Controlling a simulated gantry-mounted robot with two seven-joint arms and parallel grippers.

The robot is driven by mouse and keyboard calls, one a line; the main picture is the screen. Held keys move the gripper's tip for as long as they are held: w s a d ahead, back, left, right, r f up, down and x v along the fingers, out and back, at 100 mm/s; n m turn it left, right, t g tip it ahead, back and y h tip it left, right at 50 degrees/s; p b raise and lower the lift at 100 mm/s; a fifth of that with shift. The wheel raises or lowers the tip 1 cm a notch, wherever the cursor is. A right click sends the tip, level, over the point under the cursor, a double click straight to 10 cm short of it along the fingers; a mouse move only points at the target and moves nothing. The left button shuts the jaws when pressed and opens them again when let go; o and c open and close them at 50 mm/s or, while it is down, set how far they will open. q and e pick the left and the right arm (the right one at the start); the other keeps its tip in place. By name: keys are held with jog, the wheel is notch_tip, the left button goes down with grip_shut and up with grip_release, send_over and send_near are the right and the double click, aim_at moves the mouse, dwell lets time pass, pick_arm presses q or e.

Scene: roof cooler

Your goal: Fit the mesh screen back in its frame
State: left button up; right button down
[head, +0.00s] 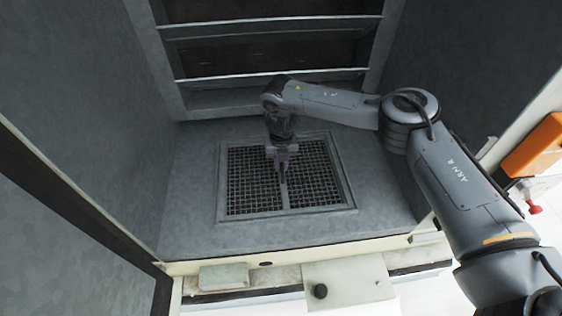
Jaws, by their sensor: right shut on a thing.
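The mesh screen (316,188) is a dark square grid with a pale bar down its middle. It lies inside the raised grey frame (222,195) on the floor of the metal housing. From this view I cannot tell whether it sits fully flush. My right gripper (282,178) points down at the middle of the screen and is shut on its central bar. The gripper hides part of the bar and the mesh around it. My left gripper is not in view.
Grey metal walls (95,110) rise on both sides. Louvre slats (265,75) stand at the back. A pale panel with a black knob (320,291) is at the front edge. An orange box (535,147) is at the right. The floor around the frame is clear.

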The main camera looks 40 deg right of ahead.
jog(key=shift+f, duration=0.1)
dwell(0.7)
jog(key=c, duration=0.7)
grip_release()
jog(key=shift+f, duration=0.1)
jog(key=shift+r+p, duration=1)
jog(key=shift+p, duration=0.05)
jog(key=shift+r+p, duration=2.15)
jog(key=shift+r, duration=0.05)
jog(key=shift+r+p, duration=1.75)
jog(key=shift+r, duration=0.15)
